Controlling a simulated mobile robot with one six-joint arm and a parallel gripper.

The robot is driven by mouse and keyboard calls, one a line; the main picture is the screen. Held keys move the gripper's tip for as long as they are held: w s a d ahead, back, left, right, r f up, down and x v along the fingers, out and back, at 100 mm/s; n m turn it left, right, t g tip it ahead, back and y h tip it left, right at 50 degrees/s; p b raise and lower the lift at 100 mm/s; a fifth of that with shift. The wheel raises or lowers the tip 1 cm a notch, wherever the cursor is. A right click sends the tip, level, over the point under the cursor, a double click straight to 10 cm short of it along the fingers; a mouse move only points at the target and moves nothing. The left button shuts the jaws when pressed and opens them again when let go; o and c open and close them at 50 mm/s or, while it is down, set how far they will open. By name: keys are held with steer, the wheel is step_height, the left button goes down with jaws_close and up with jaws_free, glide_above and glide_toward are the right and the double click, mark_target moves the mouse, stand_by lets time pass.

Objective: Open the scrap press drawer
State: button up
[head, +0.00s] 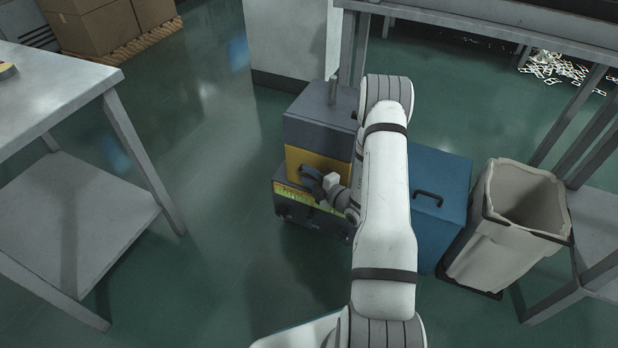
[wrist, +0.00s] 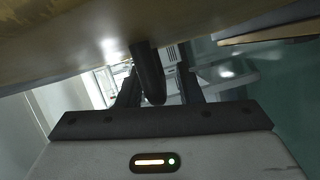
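The scrap press (head: 318,119) is a low dark grey-blue machine on the floor with a yellow drawer front (head: 304,160). The drawer looks shut in the head view. In the wrist view the yellow front (wrist: 60,40) fills the top, and a dark handle (wrist: 151,76) hangs from it between the fingers of my gripper (wrist: 158,88). The fingers stand apart, with a visible gap between the handle and the right finger. In the head view my gripper (head: 311,181) is at the drawer front, and my forearm hides the press's right side.
A blue box with a black handle (head: 441,176) stands right of the press, beside a beige bin (head: 522,205). A grey table (head: 45,90) stands at left. A workbench (head: 450,22) is behind. The green floor left of the press is clear.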

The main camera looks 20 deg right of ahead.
jaws_close()
stand_by(0.6)
